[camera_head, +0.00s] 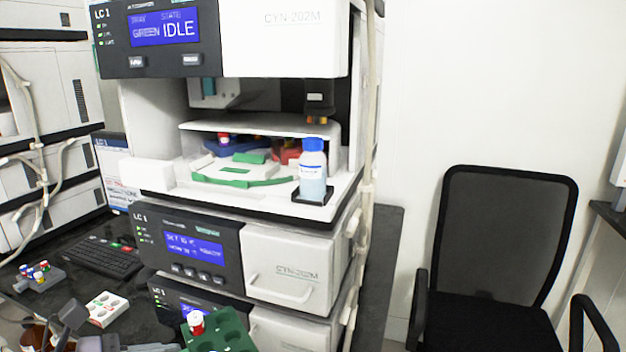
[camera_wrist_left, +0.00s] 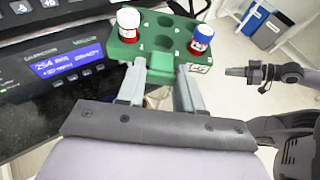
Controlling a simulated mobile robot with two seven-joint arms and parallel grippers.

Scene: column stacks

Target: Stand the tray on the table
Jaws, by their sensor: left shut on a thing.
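The tray is a green block with several round holes (camera_wrist_left: 160,42); its front part shows at the bottom of the head view (camera_head: 228,335). It carries a vial with a white cap (camera_wrist_left: 128,22) and a vial with a blue cap (camera_wrist_left: 203,38). My left gripper (camera_wrist_left: 160,82) is shut on the tray's near edge, one pale finger on each side. The tray's underside is hidden. The table is a dark top (camera_head: 135,296) under the instruments. At the right of the left wrist view is a dark jointed arm, seemingly my right; its jaws are unclear (camera_wrist_left: 236,72).
A stack of LC instruments (camera_head: 290,265) stands on the table, with a bottle (camera_head: 312,172) on its open shelf. A keyboard (camera_head: 100,256), a small grey vial rack (camera_head: 40,278) and a white box (camera_head: 107,309) lie to the left. A black chair (camera_head: 500,240) stands at the right.

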